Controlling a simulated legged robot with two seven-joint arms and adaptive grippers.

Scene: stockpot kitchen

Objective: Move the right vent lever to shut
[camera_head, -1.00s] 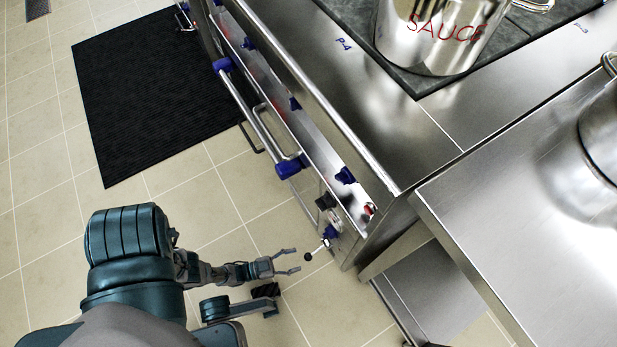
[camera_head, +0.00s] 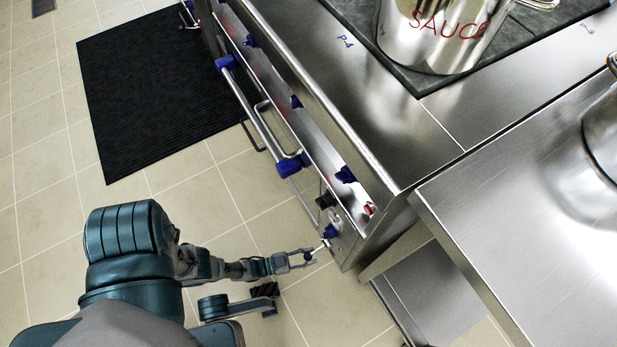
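The right vent lever (camera_head: 325,244) is a short pale rod on a blue hub (camera_head: 330,231), low at the near right end of the stove front. Its dark knob end points down and left toward my gripper. My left gripper (camera_head: 312,257) is at the knob, with its fingers around the lever's end. The fingers look closer together than when spread wide, but the knob is small and partly hidden, so a firm grip cannot be made out. My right gripper is not in view.
The stove front carries blue knobs (camera_head: 346,175) and a towel-rail handle (camera_head: 262,128) with blue brackets. A steel counter (camera_head: 520,215) stands at the right. A sauce pot (camera_head: 440,40) is on the stove top. A black mat (camera_head: 150,95) lies on the open tiled floor.

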